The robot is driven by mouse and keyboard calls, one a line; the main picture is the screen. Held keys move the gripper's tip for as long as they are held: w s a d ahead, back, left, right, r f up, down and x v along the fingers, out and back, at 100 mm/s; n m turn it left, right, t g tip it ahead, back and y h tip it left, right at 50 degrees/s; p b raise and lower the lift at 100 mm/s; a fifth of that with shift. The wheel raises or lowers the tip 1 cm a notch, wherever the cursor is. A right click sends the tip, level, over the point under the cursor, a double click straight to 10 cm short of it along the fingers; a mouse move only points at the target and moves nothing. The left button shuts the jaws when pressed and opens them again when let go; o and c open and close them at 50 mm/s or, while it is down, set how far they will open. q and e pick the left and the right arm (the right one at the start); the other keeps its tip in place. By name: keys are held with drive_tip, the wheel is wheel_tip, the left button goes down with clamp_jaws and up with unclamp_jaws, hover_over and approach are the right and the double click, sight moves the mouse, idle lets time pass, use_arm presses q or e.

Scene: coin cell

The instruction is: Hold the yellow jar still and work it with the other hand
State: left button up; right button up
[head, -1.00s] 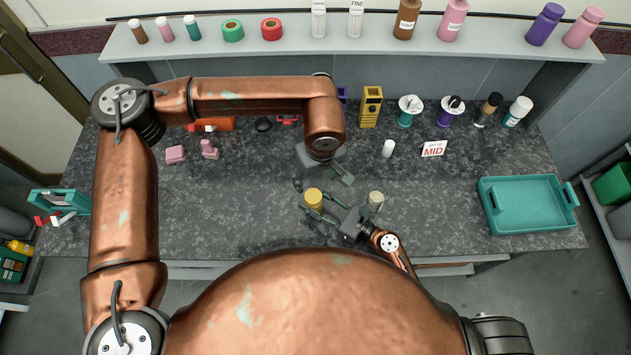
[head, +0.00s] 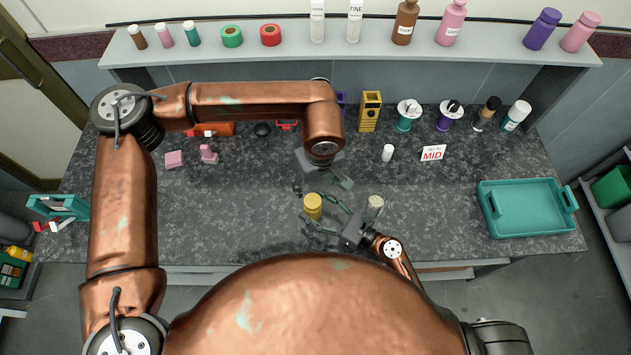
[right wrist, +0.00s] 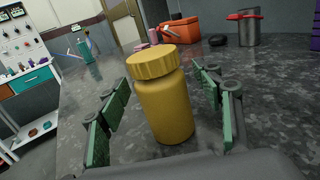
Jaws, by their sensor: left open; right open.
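The yellow jar (head: 313,206) stands upright on the dark speckled counter, with its ribbed cap on. In the right wrist view the jar (right wrist: 165,102) stands between the green finger pads of my right gripper (right wrist: 165,118), with a visible gap on each side. The right gripper (head: 328,216) is open and comes at the jar from the lower right in the head view. My left gripper (head: 322,187) is open and hangs pointing down, just behind and above the jar. Its contact with the jar cannot be seen clearly.
A small pale-lidded jar (head: 375,204) stands close right of my right gripper. A teal tray (head: 527,232) lies at the right. The counter left of the jar is clear.

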drive_tip(key=v, duration=1.1)
drive_tip(key=shift+d, duration=0.1)
